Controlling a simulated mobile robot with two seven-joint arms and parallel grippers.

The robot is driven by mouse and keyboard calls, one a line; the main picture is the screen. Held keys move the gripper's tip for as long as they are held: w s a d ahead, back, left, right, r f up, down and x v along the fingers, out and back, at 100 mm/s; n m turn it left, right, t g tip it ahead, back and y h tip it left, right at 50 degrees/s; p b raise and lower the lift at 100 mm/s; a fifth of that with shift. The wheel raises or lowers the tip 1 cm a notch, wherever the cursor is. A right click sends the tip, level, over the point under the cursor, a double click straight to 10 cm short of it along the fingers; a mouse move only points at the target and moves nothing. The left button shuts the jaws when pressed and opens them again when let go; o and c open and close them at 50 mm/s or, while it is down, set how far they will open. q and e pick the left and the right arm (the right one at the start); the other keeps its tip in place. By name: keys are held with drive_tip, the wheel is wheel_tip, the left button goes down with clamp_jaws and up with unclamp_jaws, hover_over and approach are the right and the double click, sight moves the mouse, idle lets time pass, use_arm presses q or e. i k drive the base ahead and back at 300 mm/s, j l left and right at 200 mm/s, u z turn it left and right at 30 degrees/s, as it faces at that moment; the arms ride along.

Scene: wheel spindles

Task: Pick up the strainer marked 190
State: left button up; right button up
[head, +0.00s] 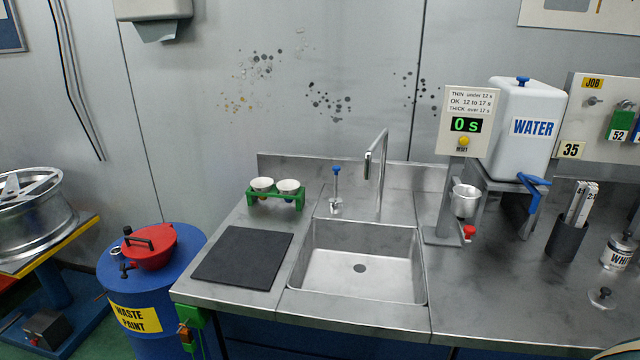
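Two white cone-like cups, which look like strainers, sit side by side in a green rack (276,200) at the back left of the steel counter. One is the left cup (262,184) and the other is the right cup (288,186). Dark reddish parts show under them. Any number on them is too small to read, so I cannot tell which is marked 190. Neither of my grippers is in view.
A black mat (242,258) lies in front of the rack. A sink (358,285) with a tall tap (382,165) is to its right. A viscosity-cup stand (443,238), a water tank (525,125) and a pen-like holder (566,238) stand further right. A blue waste drum (150,285) is left.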

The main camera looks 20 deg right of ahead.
sight(261, 184)
drive_tip(key=i+j+z, duration=0.15)
drive_tip(key=z, duration=0.3)
drive_tip(key=i+j+z, duration=0.1)
drive_tip(key=z, duration=0.4)
drive_tip(key=j+z, duration=0.3)
drive_tip(key=z, duration=0.15)
drive_tip(key=i+j, duration=0.05)
